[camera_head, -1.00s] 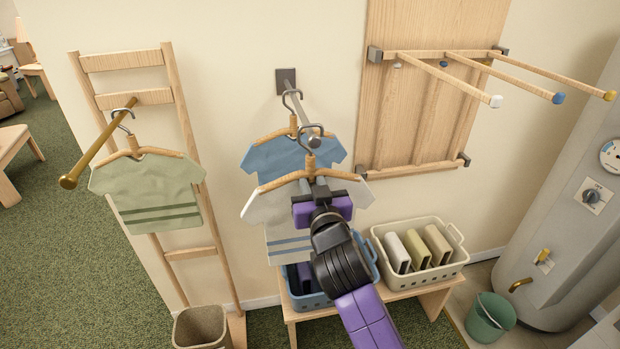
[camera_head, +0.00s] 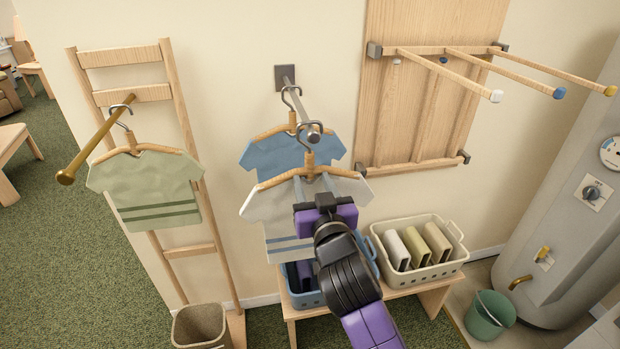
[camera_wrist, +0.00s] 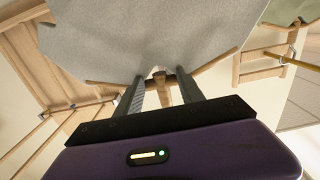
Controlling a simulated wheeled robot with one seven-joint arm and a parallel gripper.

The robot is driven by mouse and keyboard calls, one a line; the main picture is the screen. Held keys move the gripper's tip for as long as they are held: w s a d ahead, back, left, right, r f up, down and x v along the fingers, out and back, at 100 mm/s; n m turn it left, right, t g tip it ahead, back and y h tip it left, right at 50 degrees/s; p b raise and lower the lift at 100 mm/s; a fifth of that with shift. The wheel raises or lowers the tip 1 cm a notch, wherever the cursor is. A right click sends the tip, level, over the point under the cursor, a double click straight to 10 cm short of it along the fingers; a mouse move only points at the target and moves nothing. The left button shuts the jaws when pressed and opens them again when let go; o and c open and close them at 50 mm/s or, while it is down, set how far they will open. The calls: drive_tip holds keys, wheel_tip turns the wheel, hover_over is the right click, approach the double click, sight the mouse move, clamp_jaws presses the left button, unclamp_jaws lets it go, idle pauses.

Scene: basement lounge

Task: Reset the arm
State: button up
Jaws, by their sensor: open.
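My gripper (camera_head: 314,184) is open in front of the grey-white shirt (camera_head: 268,205), just below the neck of its wooden hanger (camera_head: 309,160). In the wrist view my two fingers (camera_wrist: 160,88) stand apart, with the hanger's wooden neck (camera_wrist: 160,84) showing between them and the shirt (camera_wrist: 150,35) beyond. I cannot tell how far the neck is from the fingers. The hanger hooks over the grey metal wall rod (camera_head: 301,104). A blue shirt (camera_head: 285,157) hangs behind it on the same rod. My arm covers part of the white shirt.
A green shirt (camera_head: 150,185) hangs on a wooden peg (camera_head: 95,145) at left. A rack with several bars (camera_head: 450,75) juts out at upper right. Below, a bench (camera_head: 400,289) bears a blue basket (camera_head: 302,298) and a cream basket (camera_head: 437,272). A water heater (camera_head: 570,200) stands right.

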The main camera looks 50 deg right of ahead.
drive_tip(key=v, duration=0.4)
drive_tip(key=shift+s+a+b, duration=0.15)
drive_tip(key=shift+s+b, duration=0.05)
drive_tip(key=shift+b, duration=0.15)
drive_tip(key=s+a+f+n+t+y, duration=0.4)
drive_tip(key=s+a+n+y, duration=0.15)
drive_tip(key=s+a, duration=0.5)
drive_tip(key=s+a+f+g+y, duration=0.2)
drive_tip(key=s+a+f, duration=0.2)
drive_tip(key=s, duration=0.6)
drive_tip(key=s+a+f+n+g+y, duration=0.1)
drive_tip(key=s+a+f, duration=0.3)
drive_tip(key=s, duration=0.6)
drive_tip(key=shift+f+g+y, duration=0.25)
drive_tip(key=shift+g+y, duration=0.35)
drive_tip(key=shift+y, duration=0.15)
